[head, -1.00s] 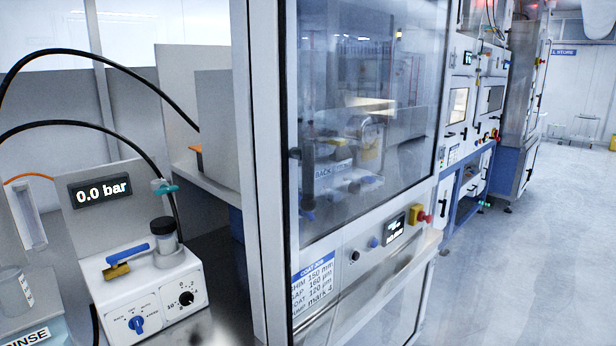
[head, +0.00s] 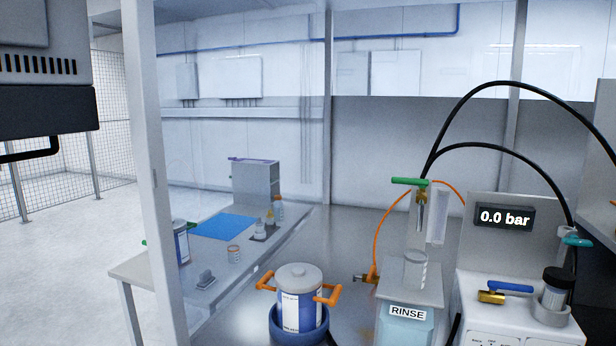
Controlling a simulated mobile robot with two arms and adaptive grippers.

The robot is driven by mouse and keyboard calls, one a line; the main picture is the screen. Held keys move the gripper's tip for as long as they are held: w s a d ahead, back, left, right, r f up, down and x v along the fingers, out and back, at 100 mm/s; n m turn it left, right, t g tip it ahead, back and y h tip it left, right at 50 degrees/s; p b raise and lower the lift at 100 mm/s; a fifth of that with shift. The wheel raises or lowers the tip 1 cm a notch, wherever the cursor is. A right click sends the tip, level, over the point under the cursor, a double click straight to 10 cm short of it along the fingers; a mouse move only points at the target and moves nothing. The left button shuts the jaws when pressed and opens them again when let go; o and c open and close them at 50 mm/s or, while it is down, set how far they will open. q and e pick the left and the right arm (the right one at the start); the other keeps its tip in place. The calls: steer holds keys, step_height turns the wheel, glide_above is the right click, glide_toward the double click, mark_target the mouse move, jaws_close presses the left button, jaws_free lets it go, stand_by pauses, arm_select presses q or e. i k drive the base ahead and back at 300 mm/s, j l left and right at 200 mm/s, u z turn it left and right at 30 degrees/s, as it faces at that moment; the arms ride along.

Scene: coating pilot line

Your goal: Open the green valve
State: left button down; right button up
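A green bar-shaped handle (head: 410,181) lies level across the top of a clear upright tube above the rinse station (head: 408,289). It is the green valve handle as far as I can see. A small clear beaker (head: 416,268) stands under the tube. A teal tap (head: 576,240) sits on the pressure unit at the right, whose display (head: 504,218) reads 0.0 bar. Neither of my grippers shows in the head view.
A blue lever with a brass body (head: 509,287) lies on the pressure unit. Black hoses arch above. A white post (head: 150,170) and clear panel stand left. A bench with a blue mat (head: 222,226) is behind.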

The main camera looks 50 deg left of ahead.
mark_target(422, 184)
steer(key=k+u, duration=0.1)
steer(key=u, duration=0.8)
